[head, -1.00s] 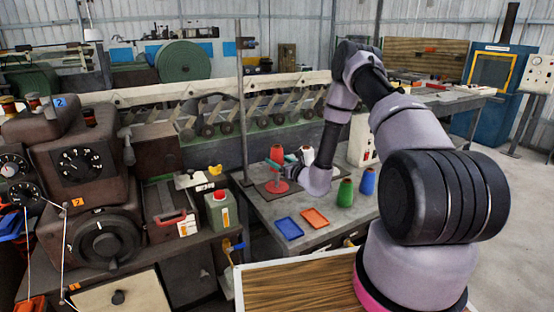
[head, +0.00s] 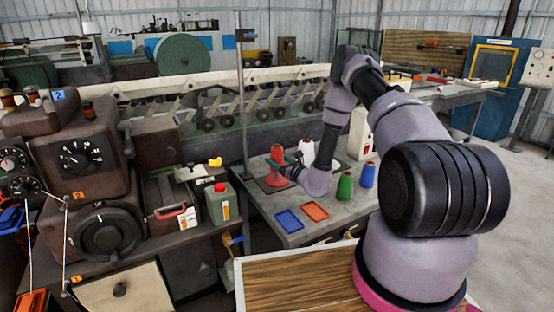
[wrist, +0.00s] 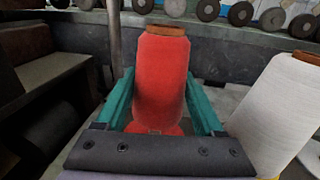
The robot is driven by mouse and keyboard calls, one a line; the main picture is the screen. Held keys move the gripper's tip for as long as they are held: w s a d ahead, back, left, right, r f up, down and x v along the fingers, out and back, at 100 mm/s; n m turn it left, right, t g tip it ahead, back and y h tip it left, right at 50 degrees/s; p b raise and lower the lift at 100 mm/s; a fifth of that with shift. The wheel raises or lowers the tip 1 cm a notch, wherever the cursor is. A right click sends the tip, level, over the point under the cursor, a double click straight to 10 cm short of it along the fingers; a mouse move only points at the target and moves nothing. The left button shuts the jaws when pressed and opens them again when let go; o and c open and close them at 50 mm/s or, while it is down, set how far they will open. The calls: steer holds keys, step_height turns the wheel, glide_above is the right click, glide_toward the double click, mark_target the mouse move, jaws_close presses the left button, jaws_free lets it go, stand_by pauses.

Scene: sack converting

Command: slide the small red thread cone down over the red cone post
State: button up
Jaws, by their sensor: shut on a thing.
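The small red thread cone (head: 277,153) stands upright between the green fingers of my gripper (head: 279,164). In the wrist view the red cone (wrist: 162,78), with its brown top, fills the space between the two fingers (wrist: 160,112), which are shut on its sides. The round red base of the cone post (head: 275,182) is directly below the cone in the head view. A bit of red also shows under the cone in the wrist view. The post's shaft is hidden, and I cannot tell whether the cone rests on the base.
A white cone (head: 307,153) stands close to the right of my gripper and also shows in the wrist view (wrist: 276,112). A green cone (head: 345,187) and a blue cone (head: 368,176) stand further right. Blue (head: 289,220) and orange (head: 315,211) trays lie in front.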

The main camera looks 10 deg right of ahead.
mark_target(280, 148)
steer(key=shift+f, duration=0.4)
steer(key=shift+f, duration=0.15)
steer(key=shift+f, duration=1.55)
steer(key=o, duration=1.6)
steer(key=shift+c, duration=0.2)
steer(key=shift+r, duration=0.1)
step_height(280, 148, up, 10)
steer(key=shift+f, duration=0.1)
